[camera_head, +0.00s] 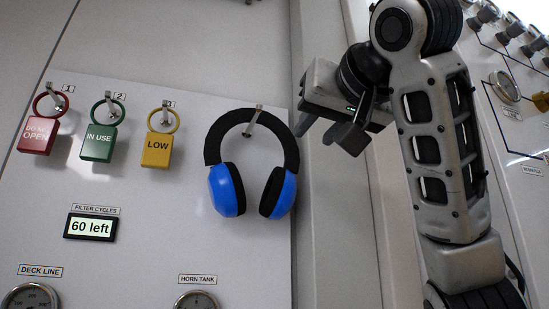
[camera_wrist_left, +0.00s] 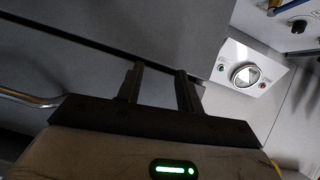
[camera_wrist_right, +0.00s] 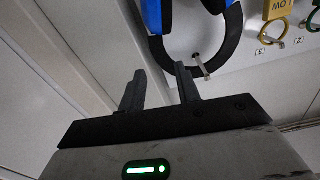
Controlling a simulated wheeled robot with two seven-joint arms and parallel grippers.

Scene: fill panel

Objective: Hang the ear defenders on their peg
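The blue and black ear defenders (camera_head: 251,165) hang by their black headband on a metal peg (camera_head: 253,121) at the right of the white panel. Both blue cups point down. They also show in the right wrist view (camera_wrist_right: 229,48), with the peg (camera_wrist_right: 201,66) inside the band. My right gripper (camera_head: 326,137) is to the right of the ear defenders, apart from them. Its fingers are spread and empty in the right wrist view (camera_wrist_right: 158,90). My left gripper (camera_wrist_left: 158,84) is open and empty in the left wrist view, away from the ear defenders. It is not in the head view.
Red (camera_head: 39,135), green (camera_head: 99,144) and yellow (camera_head: 157,149) tags hang on numbered pegs to the left. A display (camera_head: 90,227) reads "60 left" above two gauges. A panel with knobs and a gauge (camera_head: 505,87) stands at the right.

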